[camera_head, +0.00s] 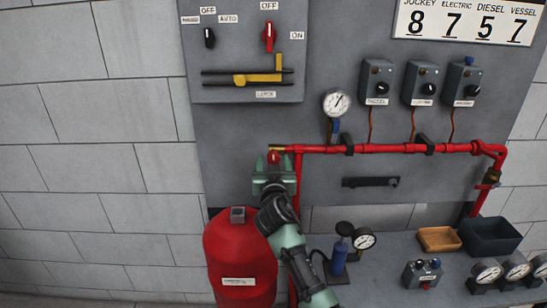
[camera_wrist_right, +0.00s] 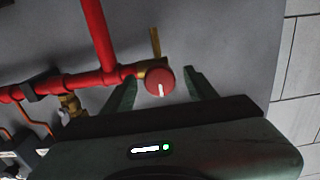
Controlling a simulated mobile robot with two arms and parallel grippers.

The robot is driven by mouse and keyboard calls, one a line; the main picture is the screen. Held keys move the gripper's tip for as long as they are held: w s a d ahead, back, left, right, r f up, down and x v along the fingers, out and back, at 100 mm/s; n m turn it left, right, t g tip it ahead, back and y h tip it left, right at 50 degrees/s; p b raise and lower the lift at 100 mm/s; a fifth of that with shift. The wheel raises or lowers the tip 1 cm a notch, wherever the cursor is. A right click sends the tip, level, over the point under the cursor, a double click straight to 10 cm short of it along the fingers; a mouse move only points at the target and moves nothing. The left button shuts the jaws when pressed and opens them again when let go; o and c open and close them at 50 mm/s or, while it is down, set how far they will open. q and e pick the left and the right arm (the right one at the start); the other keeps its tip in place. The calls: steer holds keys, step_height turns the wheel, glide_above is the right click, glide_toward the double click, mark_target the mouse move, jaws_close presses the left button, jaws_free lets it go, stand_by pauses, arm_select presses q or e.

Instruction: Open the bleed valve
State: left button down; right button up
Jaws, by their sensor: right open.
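A round red knob (camera_head: 274,156) with a white pointer line sits on a brass fitting at the left end of the red pipe. In the right wrist view the red knob (camera_wrist_right: 160,80) shows between the two fingers, with a gap on each side. My right gripper (camera_head: 275,164) is open around or just in front of the knob; no contact is visible. It also shows in the wrist view (camera_wrist_right: 160,77). No label on this knob can be read. My left gripper is not in view.
The red pipe (camera_head: 390,149) runs right past a pressure gauge (camera_head: 337,103) and several grey switch boxes. A red tank (camera_head: 240,260) stands beside my right arm. A bench with a blue hand pump (camera_head: 339,255), wooden tray (camera_head: 438,239) and dark bin (camera_head: 489,237) is at right.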

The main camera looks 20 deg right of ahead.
steer(key=shift+x, duration=1)
jaws_close()
